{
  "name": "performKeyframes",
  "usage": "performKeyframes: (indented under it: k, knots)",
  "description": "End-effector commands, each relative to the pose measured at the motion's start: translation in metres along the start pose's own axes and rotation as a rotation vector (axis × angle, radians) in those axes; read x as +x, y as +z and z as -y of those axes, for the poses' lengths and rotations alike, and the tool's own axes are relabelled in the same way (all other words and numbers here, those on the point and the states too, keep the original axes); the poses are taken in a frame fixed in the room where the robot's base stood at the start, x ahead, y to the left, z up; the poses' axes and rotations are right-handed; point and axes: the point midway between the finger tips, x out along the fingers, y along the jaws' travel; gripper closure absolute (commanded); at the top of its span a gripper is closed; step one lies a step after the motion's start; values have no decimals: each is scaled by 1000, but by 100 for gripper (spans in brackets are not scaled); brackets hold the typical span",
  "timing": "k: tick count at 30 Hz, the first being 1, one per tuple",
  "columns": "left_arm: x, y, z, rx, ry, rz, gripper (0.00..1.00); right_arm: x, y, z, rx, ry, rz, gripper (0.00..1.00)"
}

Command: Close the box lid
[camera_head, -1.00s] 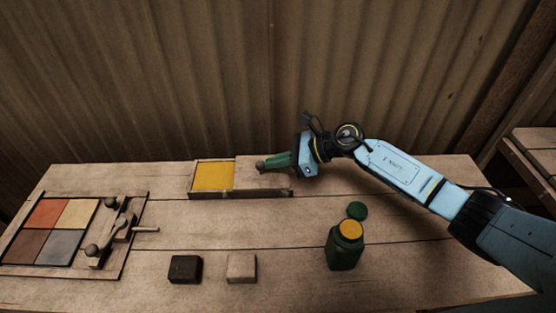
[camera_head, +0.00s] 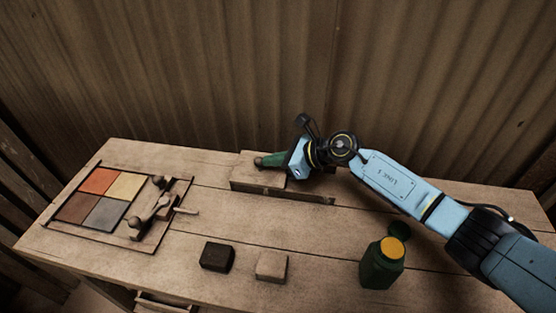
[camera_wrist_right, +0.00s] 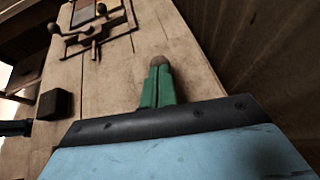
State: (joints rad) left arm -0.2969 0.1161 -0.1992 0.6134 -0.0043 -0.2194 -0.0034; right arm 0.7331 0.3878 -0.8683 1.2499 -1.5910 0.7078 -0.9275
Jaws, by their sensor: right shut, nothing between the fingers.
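The wooden box (camera_head: 246,187) stands near the back edge of the table. Its flat wooden lid (camera_head: 247,170) lies over the box, and no yellow filling shows. A small round brown knob (camera_head: 259,162) is on the lid; it also shows in the wrist view (camera_wrist_right: 159,61). My right gripper (camera_head: 268,161) is shut and empty, its green fingers together just to the right of the knob. In the wrist view the fingertips (camera_wrist_right: 160,70) reach the knob, apparently touching it.
A four-colour tile frame (camera_head: 100,198) with a lever press (camera_head: 150,210) lies at the left. A dark block (camera_head: 217,256) and a lighter block (camera_head: 271,266) sit in front. A green jar (camera_head: 382,265) with yellow contents stands at the front right. Corrugated wall (camera_head: 300,70) rises behind.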

Motion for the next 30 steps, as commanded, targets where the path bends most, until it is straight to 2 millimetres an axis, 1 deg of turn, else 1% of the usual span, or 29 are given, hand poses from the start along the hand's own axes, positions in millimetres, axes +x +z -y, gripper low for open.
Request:
performKeyframes:
  k: [1, 4, 8, 12, 18, 21, 25, 30]
  knots:
    - [0, 0, 0, 0, -1, 0, 64, 4, 4, -4, -4, 7, 9, 100]
    - [-1, 0, 1, 0, -1, 0, 64, 2, 5, -4, -4, 8, 10, 100]
    - [-7, -1, 1, -2, 0, -1, 64, -12, 6, -2, -5, 8, 8, 100]
    - [-17, -4, 0, -5, 1, -3, 64, -39, 6, 2, -7, 9, 4, 100]
    - [-18, -6, -16, -15, 22, -6, 64, -85, 3, 2, -9, 9, 2, 100]
    - [-18, -9, -22, -17, 28, -10, 64, -105, 3, 3, -8, 10, 2, 100]
    - [-18, -10, -23, -18, 30, -14, 64, -124, 2, 3, -6, 10, 3, 100]
    - [-18, -10, -23, -17, 29, -13, 64, -134, 3, 3, -6, 11, 3, 100]
